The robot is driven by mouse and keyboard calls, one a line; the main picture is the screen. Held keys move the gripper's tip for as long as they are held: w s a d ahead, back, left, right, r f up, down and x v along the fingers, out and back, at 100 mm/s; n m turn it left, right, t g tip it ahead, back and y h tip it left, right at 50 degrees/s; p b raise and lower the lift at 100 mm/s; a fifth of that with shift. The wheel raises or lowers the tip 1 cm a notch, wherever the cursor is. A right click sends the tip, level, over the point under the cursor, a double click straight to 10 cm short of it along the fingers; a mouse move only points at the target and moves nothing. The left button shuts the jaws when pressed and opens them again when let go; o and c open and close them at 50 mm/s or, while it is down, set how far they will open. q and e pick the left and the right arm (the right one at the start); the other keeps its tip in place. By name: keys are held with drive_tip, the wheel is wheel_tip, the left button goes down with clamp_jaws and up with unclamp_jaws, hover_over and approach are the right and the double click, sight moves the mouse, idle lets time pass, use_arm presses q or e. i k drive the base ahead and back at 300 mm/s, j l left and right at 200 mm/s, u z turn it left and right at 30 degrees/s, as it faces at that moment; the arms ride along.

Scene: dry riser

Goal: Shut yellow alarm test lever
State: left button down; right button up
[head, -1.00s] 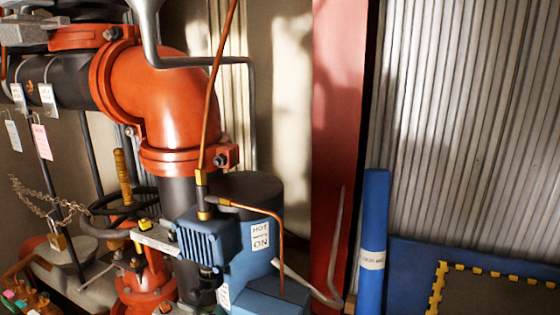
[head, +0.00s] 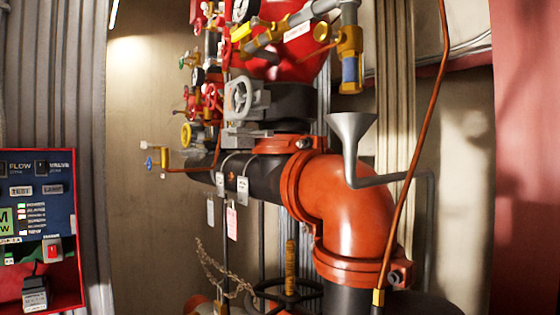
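Several yellow parts show on the riser's trim piping; I cannot tell for certain which is the alarm test lever. A yellow handle (head: 242,32) sits at the upper middle on an angled pipe with a white tag (head: 297,32). A yellow valve body (head: 349,45) with a blue lower part stands to its right, above a grey funnel (head: 352,130). A small yellow round part (head: 187,134) is at the left of the trim. Neither of my grippers is in view.
A large orange elbow pipe (head: 350,205) fills the middle right. A red-framed control panel (head: 40,195) is at the left edge. A copper tube (head: 425,130) crosses in front at the right. A chain (head: 222,272) hangs near the lower middle. Bare wall lies between panel and riser.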

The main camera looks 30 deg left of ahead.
sight(247, 27)
drive_tip(key=u, duration=1)
